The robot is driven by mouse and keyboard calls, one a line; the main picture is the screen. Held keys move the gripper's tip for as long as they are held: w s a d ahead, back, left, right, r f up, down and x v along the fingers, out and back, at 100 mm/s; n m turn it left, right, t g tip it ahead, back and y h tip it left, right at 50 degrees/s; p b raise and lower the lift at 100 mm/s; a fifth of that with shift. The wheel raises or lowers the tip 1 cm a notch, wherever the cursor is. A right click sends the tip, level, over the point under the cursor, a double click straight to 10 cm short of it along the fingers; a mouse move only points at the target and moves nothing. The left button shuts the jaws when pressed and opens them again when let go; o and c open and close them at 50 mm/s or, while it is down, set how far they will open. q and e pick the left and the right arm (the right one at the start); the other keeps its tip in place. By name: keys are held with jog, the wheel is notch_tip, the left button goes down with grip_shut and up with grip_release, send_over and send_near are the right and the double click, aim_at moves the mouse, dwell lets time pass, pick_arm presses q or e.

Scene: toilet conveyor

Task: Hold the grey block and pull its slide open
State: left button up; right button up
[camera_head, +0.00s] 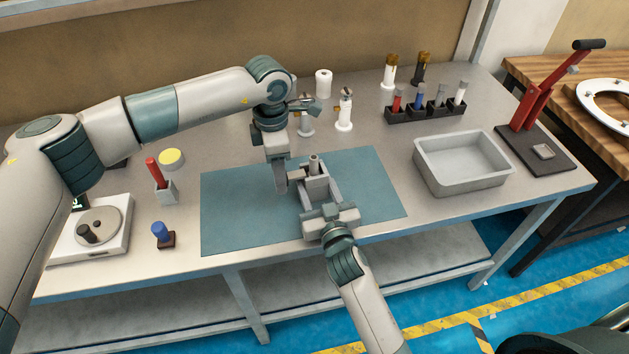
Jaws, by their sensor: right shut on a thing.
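The grey block (316,189) is upright on the blue-green mat (235,215), with a short round grey post (314,163) at its top. My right gripper (321,196) comes from the front and is shut on the block, one finger on each side. My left gripper (281,182) points down just left of the block, close to a small light piece (296,175) that sticks out from the block's left side. Its fingers overlap in this view, so I cannot tell whether they are apart or touch that piece.
A grey tray (425,167) and a rack of bottles (424,114) are right of the mat. White bottles (344,112) stand behind it. A scale (126,238), a red-handled tool in a holder (165,190) and a blue-topped item (160,233) are left. The mat's right part is clear.

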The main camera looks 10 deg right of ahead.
pick_arm(q)
notch_tip(320, 180, up, 7)
dwell(0.7)
dwell(0.4)
pick_arm(e)
jog(key=o, duration=1.3)
jog(key=shift+c, duration=0.2)
jog(key=s, duration=1.2)
jog(key=shift+d, duration=0.25)
